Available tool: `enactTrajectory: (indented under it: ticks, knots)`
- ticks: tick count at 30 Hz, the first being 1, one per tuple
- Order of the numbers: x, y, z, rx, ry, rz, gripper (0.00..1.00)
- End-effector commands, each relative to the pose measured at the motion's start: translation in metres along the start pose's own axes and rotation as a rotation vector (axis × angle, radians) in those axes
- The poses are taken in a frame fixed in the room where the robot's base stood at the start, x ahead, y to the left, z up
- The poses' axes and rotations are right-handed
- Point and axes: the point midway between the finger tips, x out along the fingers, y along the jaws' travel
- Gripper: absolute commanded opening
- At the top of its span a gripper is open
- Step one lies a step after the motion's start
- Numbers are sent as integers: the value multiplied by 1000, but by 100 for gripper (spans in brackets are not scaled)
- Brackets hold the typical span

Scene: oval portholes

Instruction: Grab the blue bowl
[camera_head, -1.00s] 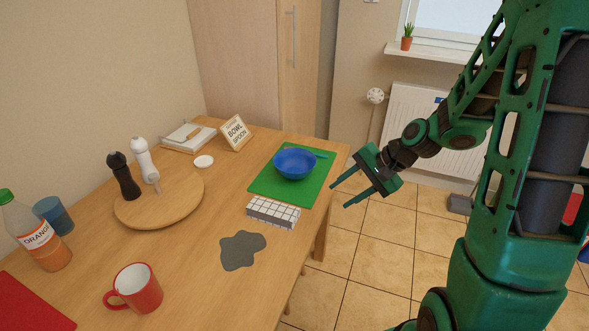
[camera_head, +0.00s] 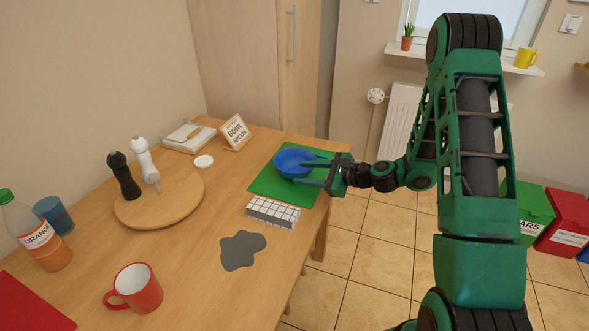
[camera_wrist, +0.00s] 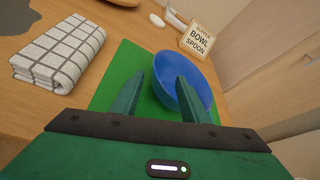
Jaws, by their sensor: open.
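The blue bowl (camera_head: 291,163) stands upright on a green mat (camera_head: 268,186) near the table's right edge. In the wrist view the bowl (camera_wrist: 170,62) is just beyond my fingers, and the right finger overlaps its interior in the picture. My gripper (camera_head: 303,172) is open at the bowl's right side, its two fingers pointing left. In the wrist view my gripper (camera_wrist: 160,82) has nothing held between its fingers. One finger appears over or at the bowl's near rim; I cannot tell whether it touches. The spoon is not clearly visible behind my gripper.
A folded checked cloth (camera_head: 272,213) lies in front of the mat. A round wooden board (camera_head: 180,208) with two mills is further left. A red mug (camera_head: 138,288) stands in front.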

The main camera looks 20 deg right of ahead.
Motion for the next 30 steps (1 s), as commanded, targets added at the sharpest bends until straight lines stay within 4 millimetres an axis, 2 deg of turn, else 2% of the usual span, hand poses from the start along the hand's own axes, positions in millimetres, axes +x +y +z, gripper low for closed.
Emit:
enactTrajectory:
  ticks: [3, 8, 18, 28, 30]
  knots:
    - [12, 0, 0, -1, 0, 1, 41]
    - [20, 2, 0, -2, 0, 2, 41]
    - [62, 4, 0, -3, 1, 1, 41]
    - [67, 3, 0, -2, 1, 0, 41]
    - [67, 3, 0, -2, 2, 0, 24]
